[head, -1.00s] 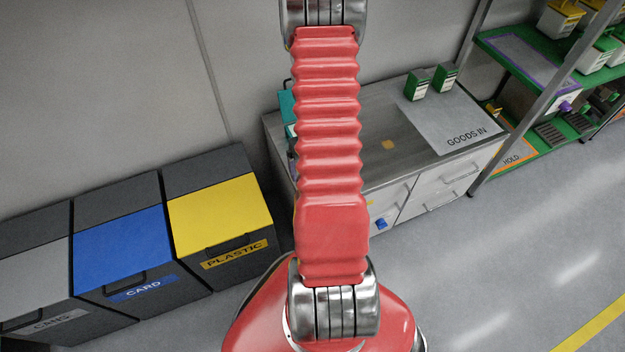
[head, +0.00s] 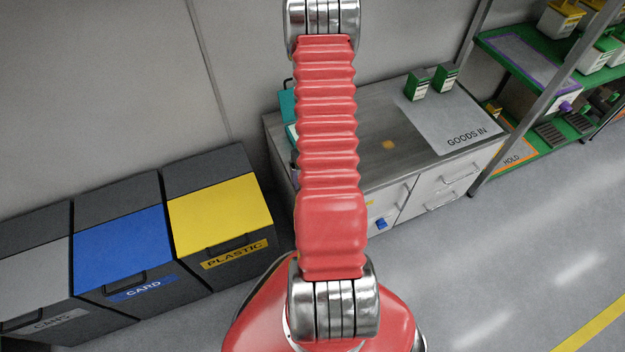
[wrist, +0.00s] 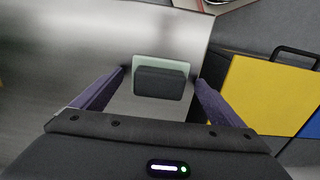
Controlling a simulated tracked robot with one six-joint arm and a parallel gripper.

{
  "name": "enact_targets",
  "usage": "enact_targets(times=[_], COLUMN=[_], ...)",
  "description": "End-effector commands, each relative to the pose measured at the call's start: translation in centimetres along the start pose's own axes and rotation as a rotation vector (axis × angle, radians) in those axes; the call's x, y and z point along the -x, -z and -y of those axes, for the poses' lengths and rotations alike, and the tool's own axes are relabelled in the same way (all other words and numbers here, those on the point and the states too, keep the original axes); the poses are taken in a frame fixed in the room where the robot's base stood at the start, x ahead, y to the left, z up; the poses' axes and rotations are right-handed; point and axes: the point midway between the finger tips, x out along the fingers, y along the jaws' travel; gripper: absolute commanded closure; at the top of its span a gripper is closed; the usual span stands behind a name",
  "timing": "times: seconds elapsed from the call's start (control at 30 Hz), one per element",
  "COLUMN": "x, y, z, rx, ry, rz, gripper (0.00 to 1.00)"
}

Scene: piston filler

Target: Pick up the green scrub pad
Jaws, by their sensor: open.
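In the wrist view the scrub pad (wrist: 161,61) shows as a pale green slab with a dark grey block on its near side. It is on a smooth grey metal surface (wrist: 100,40). My gripper (wrist: 161,78) is open, with one purple finger to the left of the pad and one to the right. Gaps show between the fingers and the pad, and nothing is held. How far the fingertips are above the surface is hard to tell. In the head view my arm hides the gripper, and I cannot make out the pad.
In the head view a grey cabinet (head: 390,145) with a GOODS IN mat (head: 450,125) and two small green-and-white boxes stands by the wall. Bins, including a yellow-lidded PLASTIC bin (head: 220,212), stand at left. Shelving (head: 520,60) is at right. The right floor is clear.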

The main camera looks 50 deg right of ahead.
Motion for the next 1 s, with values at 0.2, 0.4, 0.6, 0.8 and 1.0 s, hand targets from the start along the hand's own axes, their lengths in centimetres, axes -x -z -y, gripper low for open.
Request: enact_targets(times=[0.2, 0.4, 0.6, 0.8, 1.0], x=[0.0, 0.01, 0.02, 0.02, 0.02], y=[0.02, 0.01, 0.0, 0.01, 0.01], z=[-0.01, -0.01, -0.01, -0.01, -0.01], rx=[0.0, 0.0, 0.0, 0.0, 0.0], ry=[0.0, 0.0, 0.0, 0.0, 0.0], rz=[0.0, 0.0, 0.0, 0.0, 0.0], gripper=[0.08, 0.08, 0.15, 0.29, 0.43])
